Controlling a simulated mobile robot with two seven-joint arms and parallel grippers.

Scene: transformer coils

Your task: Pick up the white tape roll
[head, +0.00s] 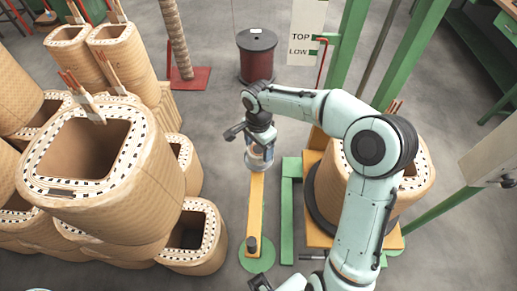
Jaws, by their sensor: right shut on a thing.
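My right gripper (257,142) hangs from the right arm, which comes in from the lower right. It points down and is shut on the white tape roll (259,157), which shows as a small pale cylinder under the dark jaws. The jaws and wrist hide the roll's upper part. In the picture the roll overlaps the far end of a yellow bar (256,205); I cannot tell whether they touch. My left gripper is not in view.
Large tan coils, such as a big one (52,190), crowd the left side. Another coil (330,195) stands behind my right arm. A dark red spool (257,60) stands at the back. Green posts (408,50) rise at the right. Grey floor is open around the spool.

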